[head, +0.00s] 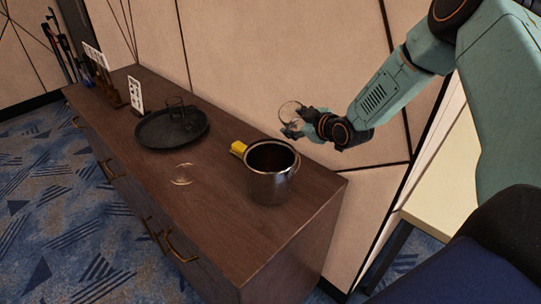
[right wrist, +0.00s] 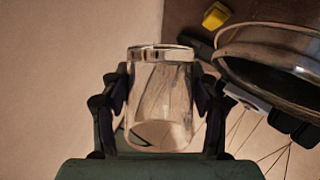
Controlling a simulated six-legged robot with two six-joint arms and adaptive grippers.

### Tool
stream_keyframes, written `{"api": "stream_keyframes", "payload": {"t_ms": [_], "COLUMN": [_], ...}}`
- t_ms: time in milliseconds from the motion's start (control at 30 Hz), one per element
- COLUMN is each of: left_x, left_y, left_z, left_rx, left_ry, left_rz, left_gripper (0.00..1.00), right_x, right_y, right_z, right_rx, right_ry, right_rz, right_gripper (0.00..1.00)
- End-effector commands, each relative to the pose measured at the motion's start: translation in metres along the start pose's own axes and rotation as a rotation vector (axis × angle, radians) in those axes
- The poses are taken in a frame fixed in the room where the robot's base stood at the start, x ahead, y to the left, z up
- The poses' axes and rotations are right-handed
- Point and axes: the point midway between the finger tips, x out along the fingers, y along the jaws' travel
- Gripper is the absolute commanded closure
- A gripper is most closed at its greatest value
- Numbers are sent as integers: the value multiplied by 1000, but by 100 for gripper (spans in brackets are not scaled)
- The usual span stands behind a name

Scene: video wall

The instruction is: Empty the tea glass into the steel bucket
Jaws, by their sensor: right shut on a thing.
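A clear tea glass (right wrist: 160,95) is between the fingers of my right gripper (head: 299,124), which is shut on it. The glass also shows in the head view (head: 290,112), tilted and raised above the cabinet, up and to the right of the bucket. Its contents cannot be made out. The steel bucket (head: 270,186) stands upright near the right end of the cabinet top. Its rim shows at the upper right of the right wrist view (right wrist: 285,60), apart from the glass. My left gripper is not in view.
The brown cabinet (head: 215,220) carries a black round tray (head: 155,136) with a dark glass (head: 176,106). A clear round item (head: 182,174) lies left of the bucket. A yellow item (head: 238,148) is beside the bucket. White cards (head: 136,92) stand at the far end.

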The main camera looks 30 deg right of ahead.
Motion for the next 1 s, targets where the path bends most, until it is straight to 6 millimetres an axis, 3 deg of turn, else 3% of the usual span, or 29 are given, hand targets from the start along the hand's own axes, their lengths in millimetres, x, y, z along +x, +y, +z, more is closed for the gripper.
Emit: {"api": "stream_keyframes", "payload": {"t_ms": [400,633,1000], "left_x": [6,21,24], "left_y": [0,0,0], "left_z": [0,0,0], "left_rx": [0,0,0], "left_ry": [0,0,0], "left_rz": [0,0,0], "left_gripper": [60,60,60], "right_x": [2,8,16], "right_y": [15,12,10], "right_z": [1,14,27], "right_rx": [159,227,331], "right_ry": [1,-1,-1], "right_rz": [-84,-123,-180], "right_gripper": [85,85,85]}}
